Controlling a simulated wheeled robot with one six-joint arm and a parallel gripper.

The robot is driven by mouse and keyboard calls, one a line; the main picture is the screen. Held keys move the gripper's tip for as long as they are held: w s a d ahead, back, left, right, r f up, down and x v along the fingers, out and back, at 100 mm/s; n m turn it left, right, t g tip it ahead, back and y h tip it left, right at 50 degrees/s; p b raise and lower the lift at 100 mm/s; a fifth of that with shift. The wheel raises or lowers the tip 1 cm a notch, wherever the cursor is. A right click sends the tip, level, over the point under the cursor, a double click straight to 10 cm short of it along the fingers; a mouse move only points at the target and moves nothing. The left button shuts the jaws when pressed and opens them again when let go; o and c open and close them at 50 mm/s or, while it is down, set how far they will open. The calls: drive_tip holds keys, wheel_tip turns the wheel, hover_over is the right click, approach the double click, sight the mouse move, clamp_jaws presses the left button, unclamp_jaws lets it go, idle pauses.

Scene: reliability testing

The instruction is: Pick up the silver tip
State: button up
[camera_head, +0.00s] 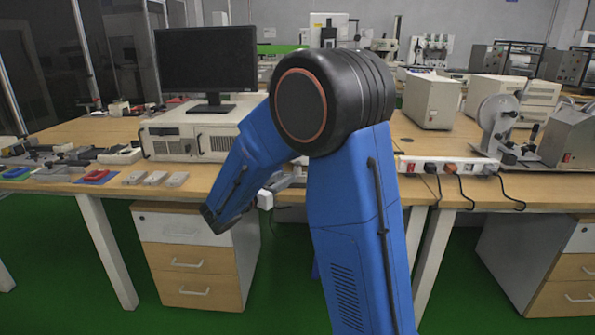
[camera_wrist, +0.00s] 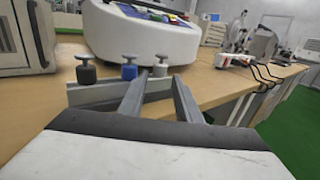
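In the wrist view, three small knobbed tips stand upright in a row on a low grey holder (camera_wrist: 93,93). The silver tip (camera_wrist: 160,70) is the rightmost, the blue tip (camera_wrist: 129,71) is in the middle, and the dark grey tip (camera_wrist: 86,74) is at the left. My gripper (camera_wrist: 160,77) is open, with its two fingers pointing forward. In the picture, the silver tip shows between the fingertips; I cannot tell whether either finger touches it. In the head view, my blue arm hides the tips and most of the gripper.
A rounded white and blue device (camera_wrist: 140,32) stands close behind the tips. A beige instrument box (camera_head: 190,135) with a monitor (camera_head: 207,62) stands left of my arm. A power strip (camera_head: 445,165) with cables lies at the right table edge. Bare wooden table (camera_wrist: 50,118) lies left of the gripper.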

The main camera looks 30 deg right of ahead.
sight(295, 171)
drive_tip(key=shift+x, duration=4.1)
clamp_jaws()
